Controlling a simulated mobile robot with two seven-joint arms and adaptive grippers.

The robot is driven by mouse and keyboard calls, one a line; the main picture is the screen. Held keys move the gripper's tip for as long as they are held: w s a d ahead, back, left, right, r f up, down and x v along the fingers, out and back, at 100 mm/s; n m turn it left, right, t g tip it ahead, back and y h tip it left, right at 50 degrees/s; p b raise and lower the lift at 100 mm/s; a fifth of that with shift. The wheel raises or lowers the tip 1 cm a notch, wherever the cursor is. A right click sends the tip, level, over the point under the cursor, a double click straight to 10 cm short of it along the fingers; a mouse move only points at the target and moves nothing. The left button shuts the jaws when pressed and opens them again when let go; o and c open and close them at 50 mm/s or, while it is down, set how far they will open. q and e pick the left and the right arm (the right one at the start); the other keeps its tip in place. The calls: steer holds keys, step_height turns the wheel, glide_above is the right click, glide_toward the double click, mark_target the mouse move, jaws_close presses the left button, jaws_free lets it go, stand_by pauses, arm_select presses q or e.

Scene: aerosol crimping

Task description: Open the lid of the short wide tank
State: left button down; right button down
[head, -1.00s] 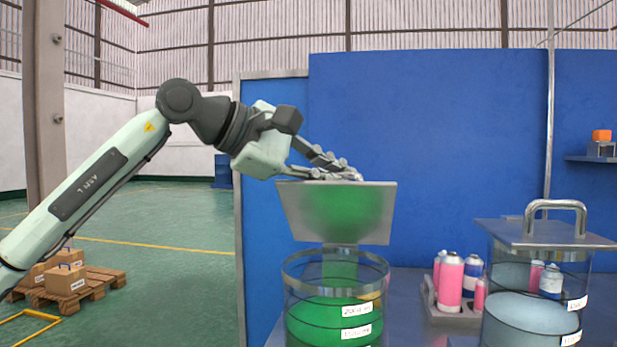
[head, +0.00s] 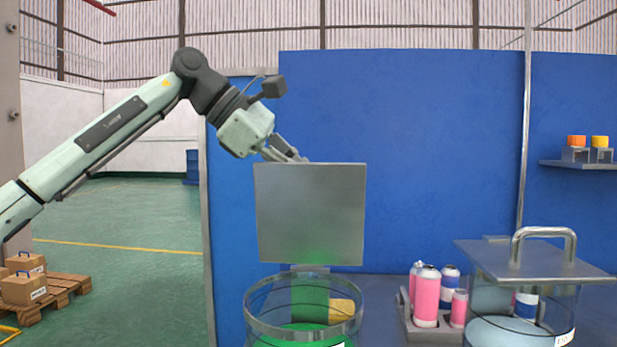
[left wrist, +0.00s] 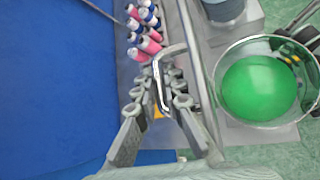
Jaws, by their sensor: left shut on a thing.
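The glass tank of green liquid (head: 304,305) stands at the lower middle of the head view; its round mouth is uncovered. Its square grey lid (head: 311,215) stands nearly upright at the back of the mouth, its underside facing me. My left gripper (head: 288,152) reaches behind the lid's top edge, so its fingertips are hidden there. In the left wrist view my left gripper (left wrist: 160,95) is shut on the lid's metal handle (left wrist: 172,50). The green tank (left wrist: 262,90) is on the lid's other side there. My right gripper is not in view.
A second tank (head: 510,325) with pale liquid and a closed, handled lid (head: 530,262) stands at the right. Pink and blue cans (head: 427,297) stand in a grey rack between the tanks. A blue panel (head: 420,150) rises behind.

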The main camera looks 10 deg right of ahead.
arm_select(q)
steer(key=w, duration=0.1)
steer(key=w+g, duration=0.1)
steer(key=w+f+n, duration=0.1)
steer(key=shift+w+d+y, duration=0.3)
steer(key=shift+d+y, duration=0.1)
steer(key=shift+f, duration=0.1)
steer(key=shift+w+f+g, duration=0.1)
steer(key=shift+f+g, duration=0.1)
steer(key=shift+g, duration=0.1)
stand_by(0.5)
steer(key=c, duration=1.9)
jaws_free()
steer(key=shift+w+d+f, duration=0.1)
steer(key=shift+f, duration=0.05)
